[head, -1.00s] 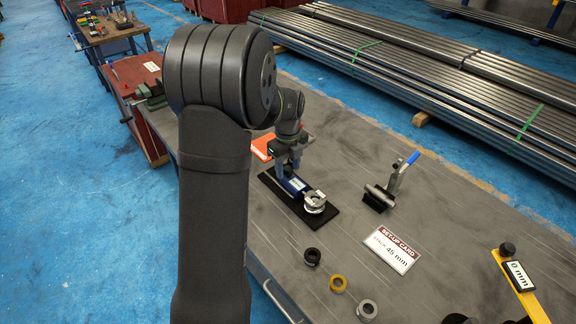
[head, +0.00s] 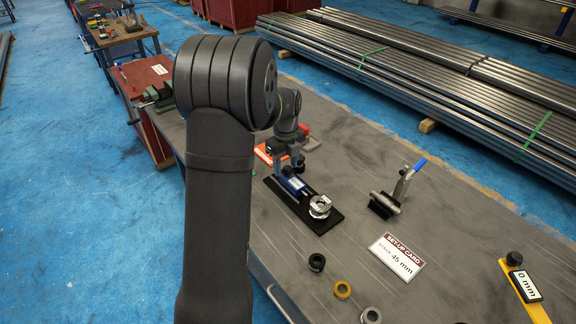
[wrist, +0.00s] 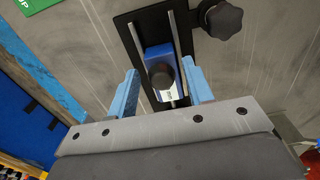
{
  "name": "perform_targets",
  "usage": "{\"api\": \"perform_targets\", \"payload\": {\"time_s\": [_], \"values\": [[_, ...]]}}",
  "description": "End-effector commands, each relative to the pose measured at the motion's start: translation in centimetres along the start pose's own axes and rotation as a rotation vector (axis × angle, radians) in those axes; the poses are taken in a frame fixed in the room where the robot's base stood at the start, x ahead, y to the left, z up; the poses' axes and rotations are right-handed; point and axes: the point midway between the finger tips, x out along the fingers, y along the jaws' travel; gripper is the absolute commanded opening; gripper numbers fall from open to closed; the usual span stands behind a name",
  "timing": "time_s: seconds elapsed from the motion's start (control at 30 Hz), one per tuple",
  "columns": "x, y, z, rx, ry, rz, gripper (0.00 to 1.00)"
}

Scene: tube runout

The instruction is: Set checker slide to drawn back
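The checker has a black base (head: 327,221) lying on the bench, with a round steel part (head: 320,206) at its near right end. Its slide (head: 292,184) is a blue block with a white label, sitting toward the far left end of the base. In the wrist view the slide (wrist: 157,55) rides between two metal rails and carries a round black knob (wrist: 162,75). My gripper (head: 288,170) is over the slide. In the wrist view its blue fingers (wrist: 160,70) stand open on either side of the slide, with gaps visible. The round steel part is not visible there.
A black star knob (wrist: 222,18) is beside the base. A blue-handled clamp (head: 398,190), a set-up card (head: 397,257) reading 45 mm, several rings (head: 342,289) and a yellow 0 mm piece (head: 524,287) lie to the right.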

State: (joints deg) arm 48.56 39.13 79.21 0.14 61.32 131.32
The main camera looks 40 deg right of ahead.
Motion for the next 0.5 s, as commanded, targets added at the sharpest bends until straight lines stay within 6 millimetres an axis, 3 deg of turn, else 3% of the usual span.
{"api": "perform_targets", "payload": {"time_s": [0.33, 0.5], "values": [[-0.2, 0.0, -0.2, 0.001, 0.004, 0.002, 0.51], [-2.1, 0.0, -0.2, 0.001, 0.003, 0.000, 0.51]]}}
